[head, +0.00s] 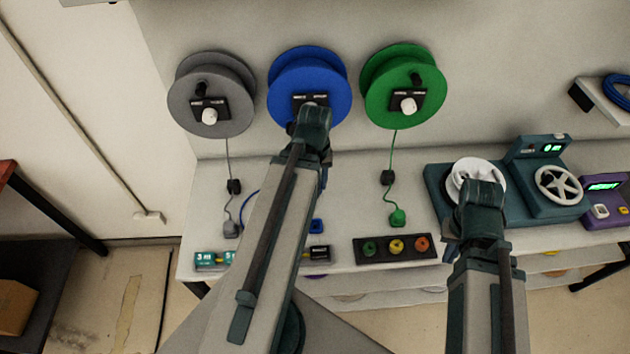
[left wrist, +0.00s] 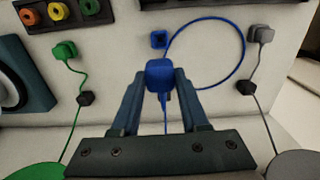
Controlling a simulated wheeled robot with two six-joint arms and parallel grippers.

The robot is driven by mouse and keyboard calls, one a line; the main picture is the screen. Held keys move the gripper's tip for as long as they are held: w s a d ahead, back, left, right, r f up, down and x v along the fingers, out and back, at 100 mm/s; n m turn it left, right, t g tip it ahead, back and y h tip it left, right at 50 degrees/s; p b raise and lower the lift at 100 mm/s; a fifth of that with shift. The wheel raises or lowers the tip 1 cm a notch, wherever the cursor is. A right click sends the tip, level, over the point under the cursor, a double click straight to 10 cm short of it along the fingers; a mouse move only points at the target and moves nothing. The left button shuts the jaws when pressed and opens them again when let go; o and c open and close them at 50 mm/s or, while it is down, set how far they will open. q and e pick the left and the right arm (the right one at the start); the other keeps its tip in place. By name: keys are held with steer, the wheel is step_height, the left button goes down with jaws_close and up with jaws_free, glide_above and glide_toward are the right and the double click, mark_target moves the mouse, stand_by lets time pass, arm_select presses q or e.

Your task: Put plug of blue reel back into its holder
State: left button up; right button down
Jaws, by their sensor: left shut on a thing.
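The blue reel (head: 281,66) hangs on the wall between a grey reel and a green reel. My left gripper (left wrist: 159,80) is shut on the blue plug (left wrist: 160,72), with its cable trailing below. A small blue square holder (left wrist: 158,39) with a dark centre lies just beyond the plug in the left wrist view, apart from it in the picture. The holder also shows partly beside my left arm in the head view (head: 316,226).
A loop of blue cable (left wrist: 243,55) curves right of the holder. The green plug (left wrist: 64,50) and grey plug (left wrist: 262,34) stand on either side. A dark strip with coloured rings (head: 397,247) lies near the table's front edge. The teal device (head: 548,205) stands right.

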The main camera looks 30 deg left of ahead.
arm_select(q)
step_height(320, 180, down, 12)
steer(key=b, duration=1.1)
stand_by(0.5)
steer(key=shift+b, duration=0.3)
steer(key=shift+f+b, duration=2.4)
steer(key=shift+f, duration=0.05)
steer(key=shift+f+b, duration=1.3)
steer(key=o, duration=1.2)
steer(key=shift+o, duration=0.3)
steer(key=shift+o, duration=1.4)
